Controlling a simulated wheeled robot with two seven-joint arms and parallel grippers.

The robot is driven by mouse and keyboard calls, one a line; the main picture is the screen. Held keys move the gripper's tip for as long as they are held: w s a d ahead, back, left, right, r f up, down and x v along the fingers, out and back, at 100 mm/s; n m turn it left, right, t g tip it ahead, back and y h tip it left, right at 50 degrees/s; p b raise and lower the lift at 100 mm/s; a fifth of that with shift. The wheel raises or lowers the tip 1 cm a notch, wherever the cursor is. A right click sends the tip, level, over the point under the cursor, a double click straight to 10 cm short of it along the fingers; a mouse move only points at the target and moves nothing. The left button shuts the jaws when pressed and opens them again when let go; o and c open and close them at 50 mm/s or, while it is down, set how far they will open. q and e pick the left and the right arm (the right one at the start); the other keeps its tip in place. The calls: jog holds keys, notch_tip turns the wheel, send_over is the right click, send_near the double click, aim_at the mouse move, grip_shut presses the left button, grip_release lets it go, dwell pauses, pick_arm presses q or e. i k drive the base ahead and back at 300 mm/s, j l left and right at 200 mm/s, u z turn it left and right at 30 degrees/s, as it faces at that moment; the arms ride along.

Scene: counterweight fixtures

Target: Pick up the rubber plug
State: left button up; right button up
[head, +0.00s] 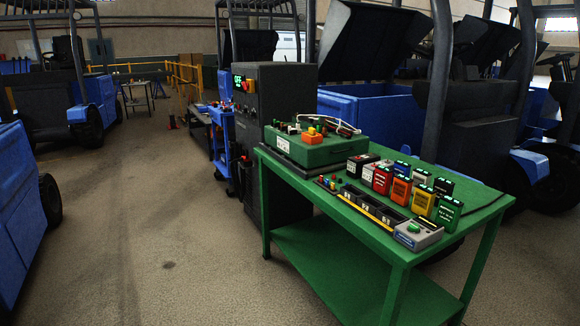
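I cannot make out for certain which item is the rubber plug. A green table (372,231) stands at the right of the head view. A green box (314,147) at its far left end has several small knobs and an orange-yellow piece (313,133) on top, too small to identify. A grey unit (418,234) with a round green part (413,227) sits at the table's near corner. Neither of my grippers is in view.
Several coloured blocks, among them a red one (383,179), stand on the table beside a black tray (362,202). A dark cabinet (283,120) stands behind the table's left end. Blue vehicles line both sides. The floor (165,230) at left centre is clear.

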aim_at(313, 132)
jog(key=i+u, duration=0.25)
jog(key=i, duration=0.65)
jog(key=i+l+u, duration=0.1)
jog(key=i+u, duration=0.15)
jog(key=i, duration=0.7)
